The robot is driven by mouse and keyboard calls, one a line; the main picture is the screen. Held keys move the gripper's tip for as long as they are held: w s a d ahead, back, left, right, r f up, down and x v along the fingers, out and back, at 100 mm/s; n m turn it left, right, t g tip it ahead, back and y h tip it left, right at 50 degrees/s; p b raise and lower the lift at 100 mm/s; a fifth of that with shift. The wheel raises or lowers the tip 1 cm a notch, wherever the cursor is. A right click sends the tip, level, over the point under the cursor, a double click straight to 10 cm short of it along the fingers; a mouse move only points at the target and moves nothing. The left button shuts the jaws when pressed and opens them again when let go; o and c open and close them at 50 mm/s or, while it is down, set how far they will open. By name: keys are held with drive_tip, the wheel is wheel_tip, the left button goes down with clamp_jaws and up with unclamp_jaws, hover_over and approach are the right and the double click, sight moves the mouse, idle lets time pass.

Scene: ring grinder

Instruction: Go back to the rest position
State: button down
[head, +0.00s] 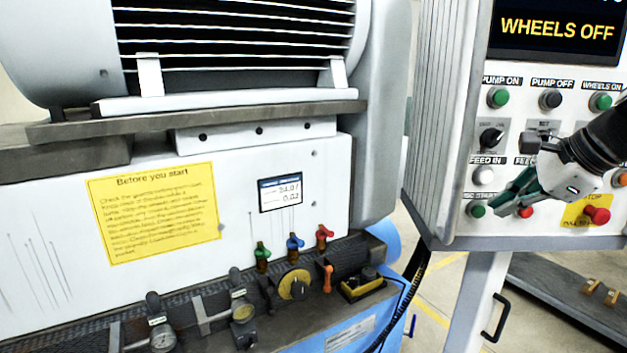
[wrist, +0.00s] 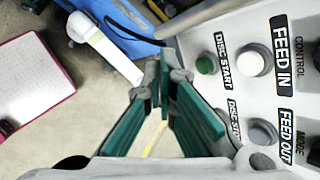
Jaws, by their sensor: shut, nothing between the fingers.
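My gripper (head: 499,204) is at the right in the head view, in front of the lower left part of the control panel (head: 468,229). Its green fingers point left and down, near the green disc start button (head: 477,211). In the wrist view the fingers (wrist: 162,72) come together at their tips with nothing between them. The disc start button (wrist: 206,65) shows just right of the fingertips there. Whether the fingers touch the panel cannot be told. The arm hides part of the panel's right side.
The panel display (head: 557,29) reads WHEELS OFF. A red stop button (head: 597,215) sits on a yellow plate near my arm. The grinder (head: 270,140) with a yellow notice (head: 155,213) fills the left. Colored valves (head: 294,241) line its front. Floor shows below the panel.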

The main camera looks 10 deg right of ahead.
drive_tip(key=s+a+f+n+g+b, duration=0.1)
drive_tip(key=s+a+n, duration=0.2)
drive_tip(key=a+n, duration=0.3)
drive_tip(key=s+a+f+n+g, duration=0.1)
drive_tip(key=s+a+f+n, duration=0.1)
drive_tip(key=a+n, duration=0.45)
drive_tip(key=s+a+f+n+h+b, duration=0.1)
drive_tip(key=s+a+f+n, duration=0.4)
drive_tip(key=n, duration=0.5)
drive_tip(key=s+a+h, duration=0.1)
drive_tip(key=s+a, duration=0.1)
drive_tip(key=s, duration=0.1)
drive_tip(key=shift+s+a+b, duration=0.25)
drive_tip(key=shift+a+b, duration=0.1)
